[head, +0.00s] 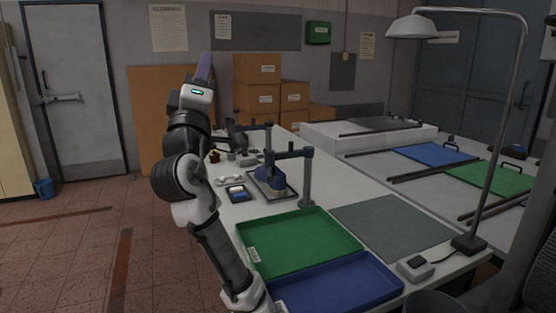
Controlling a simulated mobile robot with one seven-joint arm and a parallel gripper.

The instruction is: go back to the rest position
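My arm rises along the left side of the long table, with my gripper (205,66) at its top, pointing up. A blue and tan shoe last (274,183) sits on a dark tray, under a grey stand (306,179).
A green tray (300,243) and a blue tray (345,288) lie at the table's near end, beside a grey mat (392,222). A tall lamp (522,100) stands at the right. Cardboard boxes (257,69) are stacked behind.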

